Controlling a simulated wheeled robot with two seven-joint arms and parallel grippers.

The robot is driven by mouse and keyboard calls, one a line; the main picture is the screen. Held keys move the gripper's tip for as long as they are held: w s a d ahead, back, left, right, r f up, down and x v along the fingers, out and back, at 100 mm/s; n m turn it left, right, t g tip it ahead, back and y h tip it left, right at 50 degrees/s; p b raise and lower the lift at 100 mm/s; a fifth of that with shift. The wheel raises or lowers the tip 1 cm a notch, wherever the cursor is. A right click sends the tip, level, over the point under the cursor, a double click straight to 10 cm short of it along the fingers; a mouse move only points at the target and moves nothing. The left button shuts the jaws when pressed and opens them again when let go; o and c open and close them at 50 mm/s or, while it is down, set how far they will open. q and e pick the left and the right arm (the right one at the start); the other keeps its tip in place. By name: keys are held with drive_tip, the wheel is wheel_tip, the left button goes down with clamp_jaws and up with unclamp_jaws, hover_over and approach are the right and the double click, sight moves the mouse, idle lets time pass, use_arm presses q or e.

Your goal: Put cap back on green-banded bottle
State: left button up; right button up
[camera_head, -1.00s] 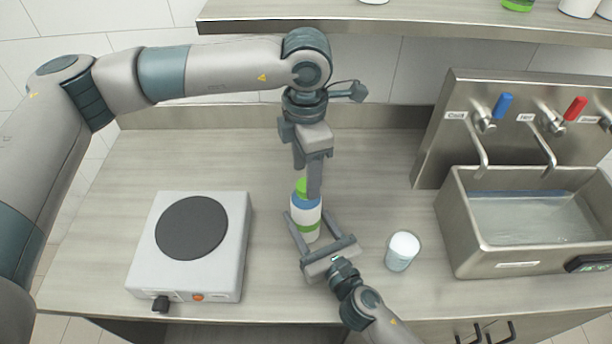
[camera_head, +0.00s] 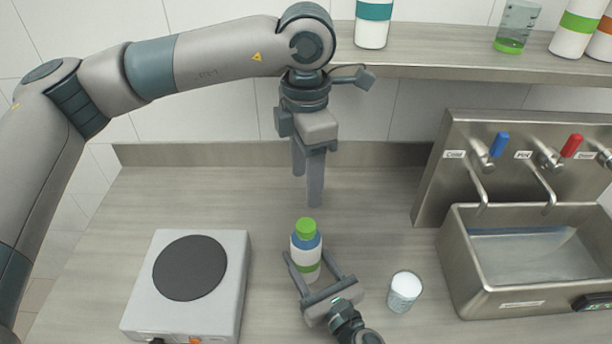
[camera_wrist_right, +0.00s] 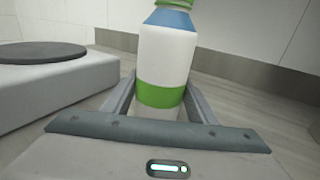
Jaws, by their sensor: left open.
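The green-banded bottle (camera_head: 306,255) stands upright on the counter, white with a blue shoulder. The green cap (camera_head: 306,228) sits on its top; in the right wrist view only the cap's lower edge (camera_wrist_right: 174,4) shows, above the blue shoulder. My right gripper (camera_head: 308,257) has its fingers on both sides of the bottle, closed against it near the green band (camera_wrist_right: 161,95). My left gripper (camera_head: 308,188) is open and empty, pointing down, above and behind the cap and clear of it.
A hot plate (camera_head: 228,285) is left of the bottle and a small cup with white contents (camera_head: 404,292) is right. A metal sink (camera_head: 480,285) with taps stands farther right. The shelf (camera_head: 430,66) above holds several bottles and a beaker (camera_head: 516,28).

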drive_tip(key=o, duration=0.4)
drive_tip(key=shift+o, duration=0.2)
drive_tip(key=shift+s+d+f, duration=0.1)
drive_tip(key=shift+s+d, duration=0.25)
drive_tip(key=shift+s, duration=0.3)
use_arm(q)
drive_tip(key=b, duration=0.5)
hover_over(306, 225)
wheel_tip(306, 225, down, 5)
drive_tip(key=shift+f, duration=0.15)
use_arm(e)
drive_tip(key=v, duration=1.4)
drive_tip(key=shift+s, duration=0.2)
use_arm(q)
drive_tip(key=shift+f+b, duration=0.25)
drive_tip(key=shift+b, duration=0.15)
use_arm(e)
drive_tip(key=shift+s+d, duration=0.4)
drive_tip(key=shift+s, duration=0.2)
use_arm(q)
drive_tip(key=shift+d, duration=0.1)
